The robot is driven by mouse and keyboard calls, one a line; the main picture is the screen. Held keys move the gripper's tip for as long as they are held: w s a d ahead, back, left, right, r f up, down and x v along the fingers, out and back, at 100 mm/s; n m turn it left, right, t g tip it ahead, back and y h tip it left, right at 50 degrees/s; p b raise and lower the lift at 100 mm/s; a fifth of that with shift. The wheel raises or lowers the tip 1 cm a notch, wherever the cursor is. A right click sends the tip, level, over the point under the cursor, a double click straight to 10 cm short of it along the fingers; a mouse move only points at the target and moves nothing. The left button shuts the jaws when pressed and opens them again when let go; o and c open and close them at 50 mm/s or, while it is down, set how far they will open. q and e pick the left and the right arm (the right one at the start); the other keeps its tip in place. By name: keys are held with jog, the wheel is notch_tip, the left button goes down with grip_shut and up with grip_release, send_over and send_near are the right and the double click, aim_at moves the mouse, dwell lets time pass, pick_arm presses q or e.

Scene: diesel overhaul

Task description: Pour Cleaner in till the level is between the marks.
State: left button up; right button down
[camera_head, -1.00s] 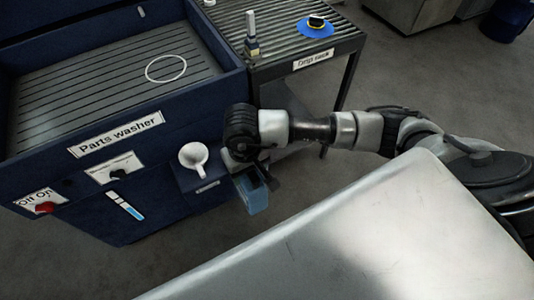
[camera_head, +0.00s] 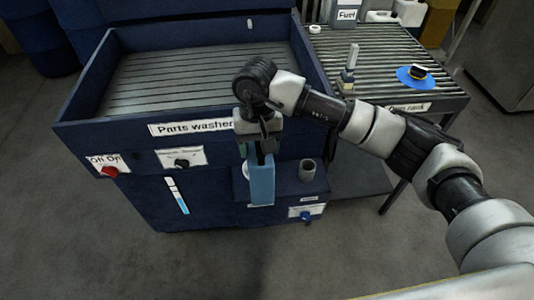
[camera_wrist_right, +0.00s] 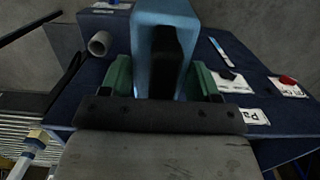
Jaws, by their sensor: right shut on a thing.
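My right gripper (camera_head: 260,153) is shut on a blue container (camera_head: 262,185), which hangs roughly upright at the front of the parts washer (camera_head: 120,128). In the wrist view the green fingers of the gripper (camera_wrist_right: 163,80) hold the blue container (camera_wrist_right: 165,18) from both sides around a dark gap. A white funnel (camera_head: 246,170) on the washer's front ledge is mostly hidden behind the container. The level gauge (camera_head: 177,195) shows blue in its lower part and white above; its marks are too small to read. It also shows in the wrist view (camera_wrist_right: 222,52). My left gripper is not in view.
A grey cup-like pipe (camera_head: 307,170) stands on the ledge, right of the container. A red switch (camera_head: 109,172) and a black knob (camera_head: 181,163) sit on the washer's front. The slatted rack (camera_head: 375,60) at right holds a blue disc (camera_head: 416,80) and other items.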

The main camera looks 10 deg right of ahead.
jog(key=shift+w+g+b, duration=0.1)
jog(key=shift+g+b, duration=0.2)
jog(key=shift+g, duration=0.8)
dwell(0.4)
jog(key=shift+b, duration=0.55)
jog(key=shift+r, duration=0.1)
jog(key=shift+r+g, duration=0.3)
jog(key=shift+g, duration=0.4)
